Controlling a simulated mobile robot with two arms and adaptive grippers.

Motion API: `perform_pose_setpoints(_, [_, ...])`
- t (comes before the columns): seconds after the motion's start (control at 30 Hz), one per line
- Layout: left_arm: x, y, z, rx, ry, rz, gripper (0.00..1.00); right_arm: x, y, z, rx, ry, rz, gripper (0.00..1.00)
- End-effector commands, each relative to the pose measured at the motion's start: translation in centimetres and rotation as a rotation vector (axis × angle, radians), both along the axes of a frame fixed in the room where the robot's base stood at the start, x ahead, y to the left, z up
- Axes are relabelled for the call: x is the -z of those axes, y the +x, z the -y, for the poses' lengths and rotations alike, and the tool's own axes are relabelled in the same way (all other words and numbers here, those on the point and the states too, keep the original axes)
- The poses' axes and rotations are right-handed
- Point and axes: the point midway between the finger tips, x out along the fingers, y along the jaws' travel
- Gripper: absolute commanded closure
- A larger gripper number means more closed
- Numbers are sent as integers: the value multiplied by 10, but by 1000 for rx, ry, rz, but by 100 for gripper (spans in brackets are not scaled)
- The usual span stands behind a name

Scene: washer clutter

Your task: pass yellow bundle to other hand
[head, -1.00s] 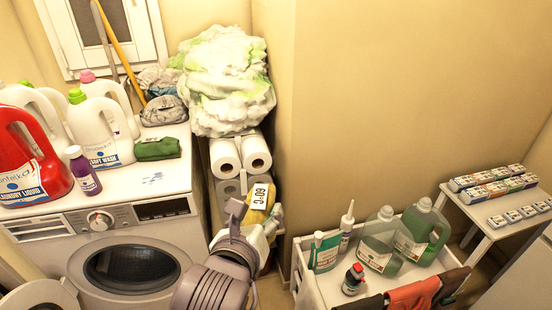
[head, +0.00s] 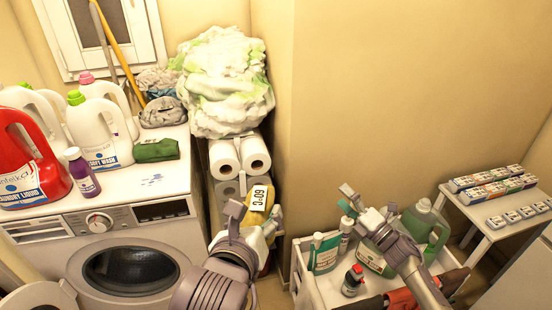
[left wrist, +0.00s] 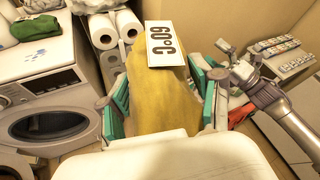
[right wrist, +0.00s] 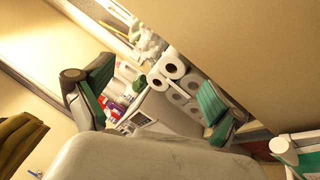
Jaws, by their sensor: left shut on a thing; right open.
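The yellow bundle (head: 258,201) carries a white label reading 60°C. My left gripper (head: 256,215) is shut on it and holds it up in front of the paper-roll stack. In the left wrist view the bundle (left wrist: 155,95) sits between the green-padded fingers, its label at the far end. My right gripper (head: 368,210) is open and empty, to the right of the bundle and apart from it, above the white crate. The right wrist view shows nothing between its fingers (right wrist: 155,100). A brownish-yellow shape at that view's left edge cannot be told clearly.
The washing machine (head: 130,265) stands left, with bottles and a green cloth (head: 156,150) on top. Paper rolls (head: 224,158) stand behind the bundle. A white crate (head: 305,290) with several bottles is below my right gripper. A small table (head: 485,212) with boxes is at right.

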Motion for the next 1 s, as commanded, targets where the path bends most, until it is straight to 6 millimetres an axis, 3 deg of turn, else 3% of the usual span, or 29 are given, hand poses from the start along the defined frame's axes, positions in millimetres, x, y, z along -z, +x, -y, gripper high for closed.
perform_pose_setpoints(0.03, [0,0,0,0,0,1,74,-27,3,-19,-54,-49,85,6])
perform_pose_setpoints(0.27, [0,0,0,0,0,1,74,-130,-15,-109,-310,-323,515,6])
perform_pose_setpoints(0.37, [-1,0,0,0,0,1,74,-170,-37,-148,-435,-466,748,6])
perform_pose_setpoints(0.5, [-1,0,0,1,0,1,74,-218,-83,-200,-650,-718,1157,6])
perform_pose_setpoints(0.6, [-1,0,0,0,0,1,74,-237,-123,-225,-846,-945,1513,6])
perform_pose_setpoints(0.73, [0,0,0,0,0,1,74,-243,-155,-229,-1103,-1220,1909,6])
perform_pose_setpoints(0.93, [0,0,0,1,0,1,74,-249,-166,-205,-1451,-1525,2268,6])
perform_pose_setpoints(0.97, [0,0,0,1,0,1,74,-250,-167,-201,1485,1548,-2286,6])
perform_pose_setpoints(1.0, [0,0,0,1,0,1,74,-252,-167,-197,1473,1521,-2233,6])
